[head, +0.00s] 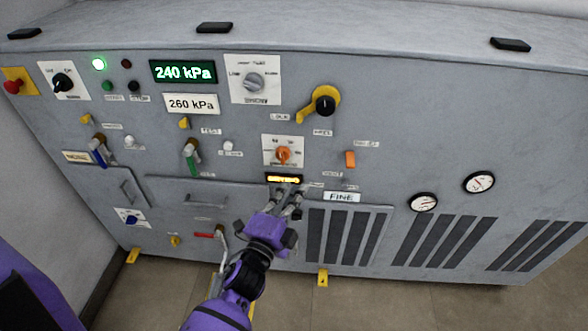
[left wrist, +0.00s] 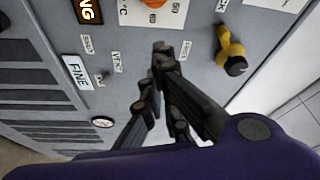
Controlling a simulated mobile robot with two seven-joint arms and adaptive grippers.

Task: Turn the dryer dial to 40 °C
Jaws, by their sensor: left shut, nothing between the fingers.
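The dryer dial is an orange knob (head: 283,155) on a white plate with small markings, in the middle of the grey panel. The setting it points at is too small to read. In the left wrist view the orange knob (left wrist: 153,3) is cut by the top edge, with a "°C" mark beside it. My left gripper (head: 293,200) is shut and empty, below the dial and the small lit display (head: 284,179), apart from the knob. In the left wrist view its dark fingers (left wrist: 158,65) are in front of the panel. My right gripper is not in view.
An orange switch (head: 350,159) sits right of the dial, above the "FINE" label (head: 342,197). A yellow lever with a black knob (head: 325,105) stands out above right. A red-handled lever (head: 205,235) is lower left of my gripper. Two gauges (head: 423,202) are at right.

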